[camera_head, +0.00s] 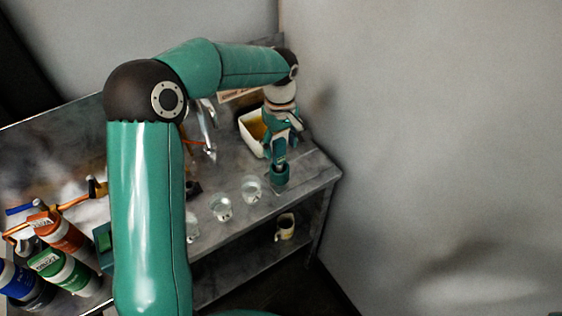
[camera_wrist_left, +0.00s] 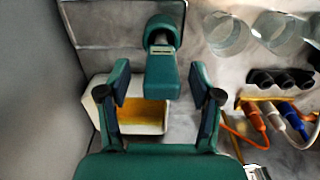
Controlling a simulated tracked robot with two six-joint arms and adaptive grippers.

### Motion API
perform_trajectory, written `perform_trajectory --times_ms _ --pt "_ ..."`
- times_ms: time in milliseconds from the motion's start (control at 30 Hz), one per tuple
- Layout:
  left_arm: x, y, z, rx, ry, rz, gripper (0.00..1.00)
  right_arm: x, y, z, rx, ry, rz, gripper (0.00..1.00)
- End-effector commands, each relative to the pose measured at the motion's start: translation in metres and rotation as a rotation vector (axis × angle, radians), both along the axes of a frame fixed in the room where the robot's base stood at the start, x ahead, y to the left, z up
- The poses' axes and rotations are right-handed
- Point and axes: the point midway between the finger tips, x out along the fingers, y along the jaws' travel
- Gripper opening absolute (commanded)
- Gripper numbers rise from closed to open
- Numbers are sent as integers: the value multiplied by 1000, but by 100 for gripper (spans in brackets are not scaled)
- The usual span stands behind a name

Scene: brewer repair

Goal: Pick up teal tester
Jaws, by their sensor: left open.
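A teal tester (camera_wrist_left: 162,80) with a round, dark-centred ring at one end lies on the grey bench, near its right end. The ring end also shows in the head view (camera_head: 280,177). My left gripper (camera_wrist_left: 163,93) is open over the tester, with one finger on each side of its handle. In the wrist view gaps show between the fingers and the handle. In the head view my left gripper (camera_head: 280,142) points down and hides most of the handle. My right gripper is not in view.
A white tray (camera_head: 247,130) with amber contents sits right beside the tester. Clear glasses (camera_head: 251,188) stand along the front edge. Cables with coloured plugs (camera_wrist_left: 275,118) lie to one side. A mug (camera_head: 285,226) is on the lower shelf. Coloured canisters (camera_head: 62,232) stand at left.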

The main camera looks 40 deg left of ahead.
Motion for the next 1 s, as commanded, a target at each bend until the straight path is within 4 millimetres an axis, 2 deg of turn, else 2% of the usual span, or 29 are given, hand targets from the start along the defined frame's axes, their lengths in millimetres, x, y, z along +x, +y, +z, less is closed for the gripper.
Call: perform_trajectory --times_ms 100,233,533,900,1000 --pt "-5 0 -16 0 7 0 65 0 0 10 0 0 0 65" --pt "-3 0 -32 1 4 0 65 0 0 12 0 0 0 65" --pt "-3 1 -37 0 1 1 63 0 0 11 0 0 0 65" --pt "-3 1 -37 0 1 1 1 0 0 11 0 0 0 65" --pt "-3 1 -37 0 1 1 0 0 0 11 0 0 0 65"
